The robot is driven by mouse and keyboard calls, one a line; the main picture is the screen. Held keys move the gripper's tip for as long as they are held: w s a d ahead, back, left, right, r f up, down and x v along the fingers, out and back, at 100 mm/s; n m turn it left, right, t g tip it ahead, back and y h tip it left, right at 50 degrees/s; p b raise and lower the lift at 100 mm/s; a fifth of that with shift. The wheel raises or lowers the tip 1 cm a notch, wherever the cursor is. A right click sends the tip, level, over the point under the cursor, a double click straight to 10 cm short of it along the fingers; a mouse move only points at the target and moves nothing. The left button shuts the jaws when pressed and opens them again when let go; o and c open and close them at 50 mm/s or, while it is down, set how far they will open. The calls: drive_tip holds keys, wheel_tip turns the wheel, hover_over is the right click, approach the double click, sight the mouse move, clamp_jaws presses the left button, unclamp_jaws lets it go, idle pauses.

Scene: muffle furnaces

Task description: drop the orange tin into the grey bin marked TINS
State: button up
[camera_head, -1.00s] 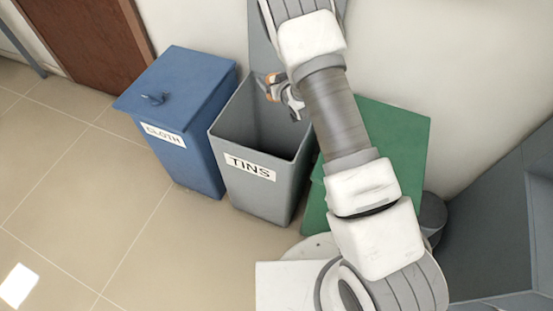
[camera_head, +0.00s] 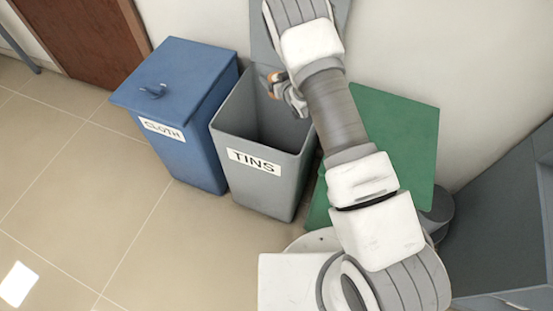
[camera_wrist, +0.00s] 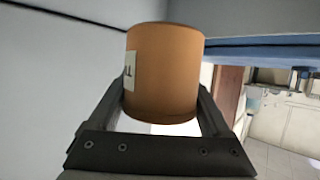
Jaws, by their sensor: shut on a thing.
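The orange tin (camera_wrist: 168,75) fills the middle of the wrist view, with a pale label on its left side. My gripper (camera_wrist: 163,100) is shut on it, one finger at each side. In the head view my gripper (camera_head: 277,84) is at the back edge of the open grey bin marked TINS (camera_head: 262,188), near its back right rim. Only a small patch of the tin (camera_head: 272,76) shows there. I cannot tell exactly how high the tin is relative to the rim. The part of the bin's inside that I see looks dark and empty.
A lidded blue bin marked CLOTH (camera_head: 180,105) stands to the left of the grey bin. A green bin (camera_head: 400,140) stands to the right, partly behind my arm. The wall is close behind the bins. The tiled floor (camera_head: 90,200) in front is clear.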

drive_tip(key=shift+f, duration=0.55)
drive_tip(key=o, duration=1.2)
drive_tip(key=p+v, duration=0.1)
drive_tip(key=v, duration=1.6)
drive_tip(key=shift+s+r+p, duration=0.2)
drive_tip(key=shift+r+p, duration=0.05)
drive_tip(key=shift+p, duration=0.1)
